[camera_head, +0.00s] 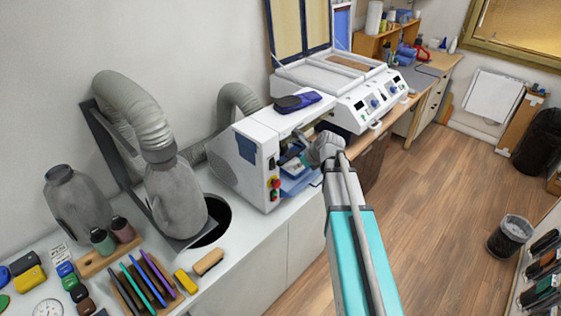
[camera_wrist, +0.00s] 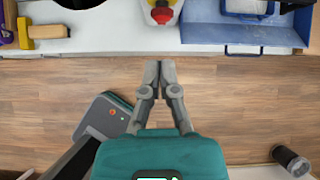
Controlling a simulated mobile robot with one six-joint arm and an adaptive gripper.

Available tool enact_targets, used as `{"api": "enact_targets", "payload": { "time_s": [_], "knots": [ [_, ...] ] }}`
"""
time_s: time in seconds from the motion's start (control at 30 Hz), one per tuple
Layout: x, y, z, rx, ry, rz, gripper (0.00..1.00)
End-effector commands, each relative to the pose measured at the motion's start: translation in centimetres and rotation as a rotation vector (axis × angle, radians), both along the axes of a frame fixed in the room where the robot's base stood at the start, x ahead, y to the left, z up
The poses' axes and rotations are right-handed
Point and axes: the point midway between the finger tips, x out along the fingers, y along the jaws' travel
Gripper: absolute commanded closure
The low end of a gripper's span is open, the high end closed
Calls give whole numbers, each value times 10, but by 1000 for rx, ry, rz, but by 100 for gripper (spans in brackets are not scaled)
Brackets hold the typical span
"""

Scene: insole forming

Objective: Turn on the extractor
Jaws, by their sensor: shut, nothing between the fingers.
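A white machine box (camera_head: 243,160) stands on the bench, with a grey hose running behind it. Its front panel carries a red knob (camera_head: 275,183) on a yellow base, with a dark switch above and small buttons below. The red knob also shows at the top edge of the wrist view (camera_wrist: 162,14). My gripper (camera_wrist: 159,66) is shut and empty, its fingertips together. In the wrist view the tips are over the floor, below the bench edge and apart from the knob. In the head view my gripper is at the box's front, small and hard to make out.
A blue tray (camera_wrist: 255,38) lies right of the knob in the wrist view. A large grey hose (camera_head: 135,105) with a hood (camera_head: 175,200) stands left of the box. A white press (camera_head: 350,95) stands behind. Wooden floor (camera_head: 430,200) is open on the right.

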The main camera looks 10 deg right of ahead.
Motion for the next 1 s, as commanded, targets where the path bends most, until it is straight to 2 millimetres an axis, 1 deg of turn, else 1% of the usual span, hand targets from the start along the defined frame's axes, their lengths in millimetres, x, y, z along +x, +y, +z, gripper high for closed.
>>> {"api": "enact_targets", "payload": {
  "time_s": [0.03,0.1,0.57,0.77,1.0],
  "knots": [
    [2,-2,5,14,3,-19,100],
    [4,-2,7,27,6,-37,100],
    [4,-3,5,32,8,-46,100],
    [8,-1,-1,32,7,-45,100],
    [17,6,-17,31,8,-44,100]
  ]
}}
